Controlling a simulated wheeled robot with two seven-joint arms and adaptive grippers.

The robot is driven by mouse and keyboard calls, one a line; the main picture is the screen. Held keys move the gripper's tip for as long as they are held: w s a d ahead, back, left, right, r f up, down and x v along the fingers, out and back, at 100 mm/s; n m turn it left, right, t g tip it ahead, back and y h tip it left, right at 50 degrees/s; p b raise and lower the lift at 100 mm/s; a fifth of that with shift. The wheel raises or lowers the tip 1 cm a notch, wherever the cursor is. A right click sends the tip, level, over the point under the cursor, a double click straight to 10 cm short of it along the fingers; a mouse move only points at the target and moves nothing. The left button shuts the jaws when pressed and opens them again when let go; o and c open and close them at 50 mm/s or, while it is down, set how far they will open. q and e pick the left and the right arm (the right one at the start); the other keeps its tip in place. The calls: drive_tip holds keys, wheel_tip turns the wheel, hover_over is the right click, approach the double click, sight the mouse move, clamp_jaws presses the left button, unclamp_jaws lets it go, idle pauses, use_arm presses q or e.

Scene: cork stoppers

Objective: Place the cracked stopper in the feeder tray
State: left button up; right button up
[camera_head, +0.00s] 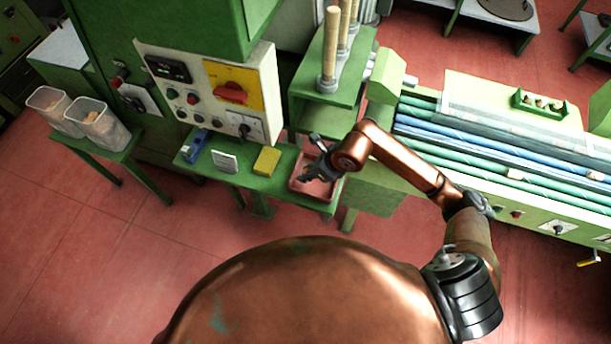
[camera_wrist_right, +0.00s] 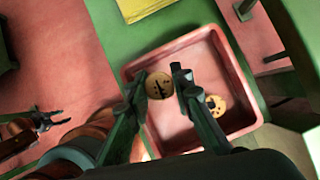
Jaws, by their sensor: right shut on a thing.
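The feeder tray (camera_head: 327,208) is a shallow red tray at the right end of a green bench. It also shows in the right wrist view (camera_wrist_right: 135,72). My right gripper (camera_head: 312,174) is over the tray. In the right wrist view, its two dark fingers (camera_wrist_right: 160,88) are shut on a round tan stopper (camera_wrist_right: 157,88) with dark specks and a dark crack-like line on its face. Another stopper (camera_wrist_right: 221,102) with dark marks lies in the tray. A dark claw, apparently my left gripper (camera_wrist_right: 38,128), shows at the left edge; its jaw state is unclear.
A yellow block (camera_head: 267,160), a white card (camera_head: 225,162) and a blue item (camera_head: 196,146) stand on the bench left of the tray. A rack with wooden rods (camera_head: 330,45) rises behind. A green holder with stoppers (camera_head: 540,103) sits on the machine at right.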

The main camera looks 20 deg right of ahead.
drive_tip(key=shift+w+f, duration=0.2)
drive_tip(key=shift+f, duration=0.85)
drive_tip(key=shift+w+f, duration=0.2)
drive_tip(key=shift+f, duration=0.8)
drive_tip(key=o, duration=0.7)
drive_tip(key=shift+f, duration=0.1)
drive_tip(key=shift+s+d+r, duration=0.1)
drive_tip(key=shift+r, duration=0.4)
drive_tip(key=v, duration=1.1)
